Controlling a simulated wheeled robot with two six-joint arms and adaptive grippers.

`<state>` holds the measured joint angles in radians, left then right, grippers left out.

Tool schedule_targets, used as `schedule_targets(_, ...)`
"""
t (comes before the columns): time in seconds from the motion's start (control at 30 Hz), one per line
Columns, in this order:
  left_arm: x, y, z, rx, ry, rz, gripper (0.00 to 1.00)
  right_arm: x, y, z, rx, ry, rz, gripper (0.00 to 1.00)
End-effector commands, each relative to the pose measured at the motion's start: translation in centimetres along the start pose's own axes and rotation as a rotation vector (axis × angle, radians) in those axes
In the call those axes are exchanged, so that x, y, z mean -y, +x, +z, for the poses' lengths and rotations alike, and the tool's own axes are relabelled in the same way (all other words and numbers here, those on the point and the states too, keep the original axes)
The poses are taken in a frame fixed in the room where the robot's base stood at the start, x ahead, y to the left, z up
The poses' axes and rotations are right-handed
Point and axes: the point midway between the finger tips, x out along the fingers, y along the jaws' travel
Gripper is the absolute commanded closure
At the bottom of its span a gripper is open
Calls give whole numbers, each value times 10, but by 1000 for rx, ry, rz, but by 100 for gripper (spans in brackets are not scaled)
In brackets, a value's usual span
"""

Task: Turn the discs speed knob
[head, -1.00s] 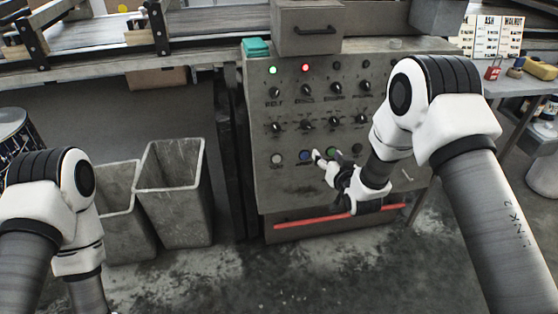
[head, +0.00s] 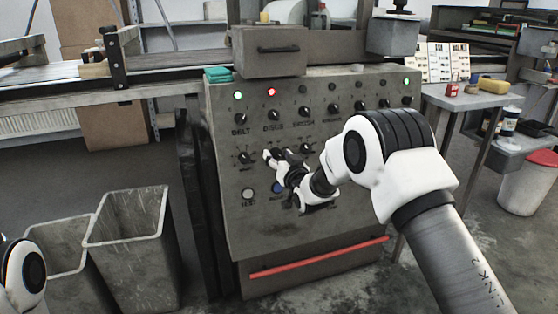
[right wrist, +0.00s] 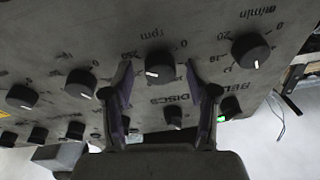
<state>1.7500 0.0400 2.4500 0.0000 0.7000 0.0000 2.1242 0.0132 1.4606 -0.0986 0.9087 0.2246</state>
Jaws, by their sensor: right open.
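The discs speed knob (right wrist: 160,66) is black and round with a white pointer line, marked in rpm, with the DISCS lettering below it in the right wrist view. My right gripper (right wrist: 158,68) is open, one finger on each side of this knob. Contact with the knob cannot be told. In the head view my right gripper (head: 272,154) is at the second row of the grey control panel (head: 235,222) and hides the knob. My left gripper is out of view; only part of my left arm shows at the lower left.
The belt speed knob (right wrist: 252,50) is close by on the right in the wrist view. A grey box (head: 268,50) stands on the panel top. Two bins (head: 130,250) stand left of the panel.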

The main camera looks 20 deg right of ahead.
Motion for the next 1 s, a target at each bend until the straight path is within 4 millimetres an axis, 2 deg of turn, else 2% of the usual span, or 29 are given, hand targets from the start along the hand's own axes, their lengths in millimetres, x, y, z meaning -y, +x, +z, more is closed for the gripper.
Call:
schedule_targets(0.13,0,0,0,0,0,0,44,0,0,0,0,0,0,41)
schedule_targets(0.17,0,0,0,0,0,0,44,0,0,0,0,0,0,48)
schedule_targets(0.3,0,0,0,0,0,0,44,0,0,0,0,0,0,98)
schedule_targets(0.33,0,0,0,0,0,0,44,0,0,0,0,0,0,100)
schedule_targets(0.73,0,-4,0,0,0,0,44,0,0,-2,1,-34,-5,100)
schedule_targets(1.0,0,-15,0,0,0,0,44,-1,0,-4,9,-174,-29,100)
